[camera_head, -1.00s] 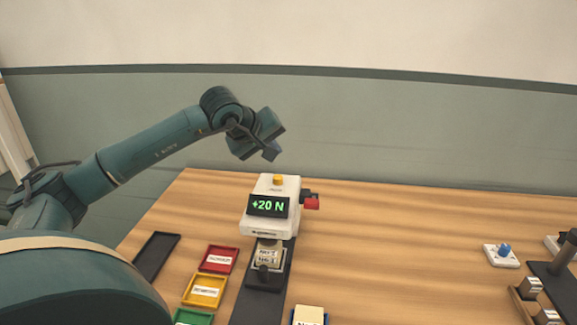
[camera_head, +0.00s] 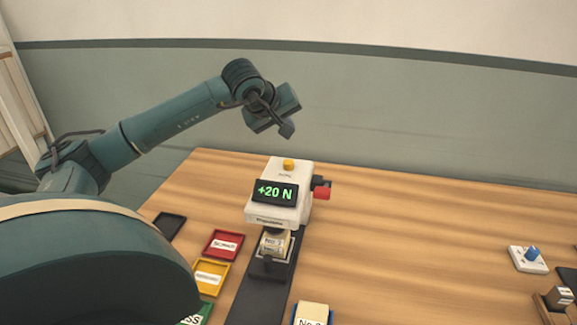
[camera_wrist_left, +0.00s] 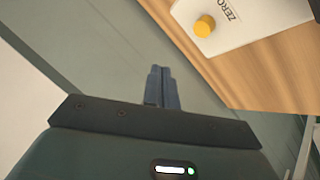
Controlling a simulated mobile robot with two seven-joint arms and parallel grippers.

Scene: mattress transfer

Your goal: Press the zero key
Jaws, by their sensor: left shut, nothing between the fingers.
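The zero key is a yellow-orange round button (camera_head: 288,164) on top of the white force tester (camera_head: 293,208), whose display (camera_head: 275,191) reads "+20 N". In the left wrist view the key (camera_wrist_left: 204,26) stands beside the printed word "ZERO" on the white housing (camera_wrist_left: 250,15). My left gripper (camera_head: 287,131) is above the key in the head view, apart from it. In the left wrist view its fingers (camera_wrist_left: 161,88) are together and empty, with the key up and to the right of them. My right gripper is not in view.
A labelled block (camera_head: 272,244) sits under the tester head on a dark base (camera_head: 255,295). Red (camera_head: 223,244) and yellow (camera_head: 210,278) trays lie left of it. A red part (camera_head: 322,193) sticks out at the tester's right. The table's middle right is clear.

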